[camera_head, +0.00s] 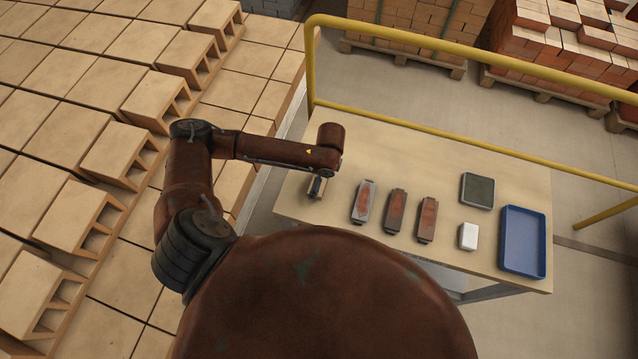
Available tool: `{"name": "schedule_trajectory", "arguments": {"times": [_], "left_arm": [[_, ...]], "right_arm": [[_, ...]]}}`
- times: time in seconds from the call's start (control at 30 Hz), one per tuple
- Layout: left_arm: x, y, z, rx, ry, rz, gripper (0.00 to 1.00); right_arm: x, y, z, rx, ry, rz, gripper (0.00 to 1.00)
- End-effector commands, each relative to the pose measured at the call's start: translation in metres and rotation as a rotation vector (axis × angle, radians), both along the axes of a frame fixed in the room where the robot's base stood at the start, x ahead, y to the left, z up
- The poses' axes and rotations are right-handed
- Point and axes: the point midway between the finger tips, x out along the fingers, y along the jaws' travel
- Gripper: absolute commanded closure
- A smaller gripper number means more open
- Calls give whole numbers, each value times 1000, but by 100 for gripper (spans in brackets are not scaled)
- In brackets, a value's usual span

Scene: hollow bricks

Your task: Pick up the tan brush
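My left gripper (317,187) is a small dark shape below the end of my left arm, over the left part of the table. A small tan piece, probably the tan brush (311,194), shows at the gripper; the wrist and gripper hide most of it. I cannot tell whether the fingers are open or closed on it. My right gripper is not in view.
Three brown-and-grey brushes or blocks (363,203) lie in a row right of the gripper. A dark square pad (477,191), a white block (468,236) and a blue tray (541,243) lie farther right. A yellow rail (450,143) runs behind the table (420,160).

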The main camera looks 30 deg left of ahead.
Motion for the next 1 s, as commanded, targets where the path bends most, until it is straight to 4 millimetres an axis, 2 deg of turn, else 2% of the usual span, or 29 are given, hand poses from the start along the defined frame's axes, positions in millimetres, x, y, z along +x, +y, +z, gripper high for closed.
{"name": "schedule_trajectory", "arguments": {"times": [0.03, 0.13, 0.37, 1.0], "left_arm": [[-1, 1, -9, -1, 3, 2, 0], [0, 2, -17, 0, 0, 1, 0], [-1, 3, -19, -1, -1, 1, 1], [-1, 3, -18, -1, 0, 2, 44]], "right_arm": [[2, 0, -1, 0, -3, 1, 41], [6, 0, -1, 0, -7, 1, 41], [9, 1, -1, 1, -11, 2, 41], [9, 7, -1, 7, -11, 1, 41]]}}
